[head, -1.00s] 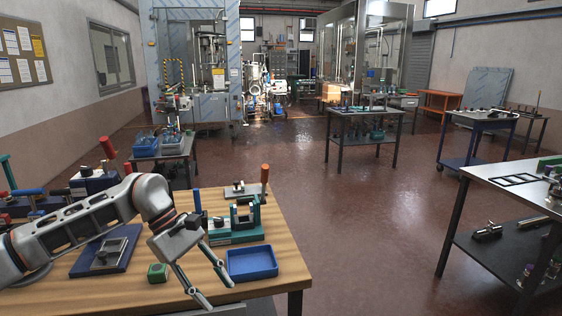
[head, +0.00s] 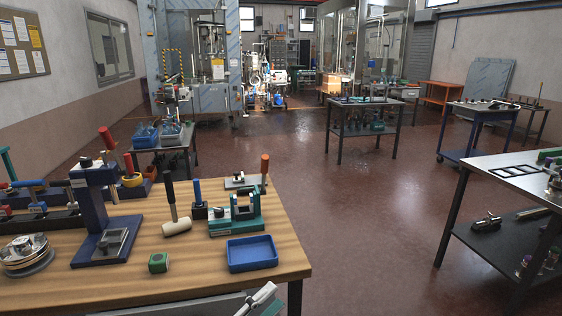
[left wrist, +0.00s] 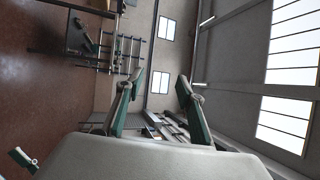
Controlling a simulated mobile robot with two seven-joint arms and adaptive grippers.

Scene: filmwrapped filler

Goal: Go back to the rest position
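My left gripper (head: 271,298) shows only in part at the bottom edge of the head view, in front of the table's front edge and below the blue tray. In the left wrist view its two green-padded fingers (left wrist: 160,82) stand wide apart with nothing between them. Most of the left arm is out of the head view. My right gripper cannot be made out in the head view.
A metal workbench (head: 505,172) stands at the right. Open red floor (head: 365,220) lies between them.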

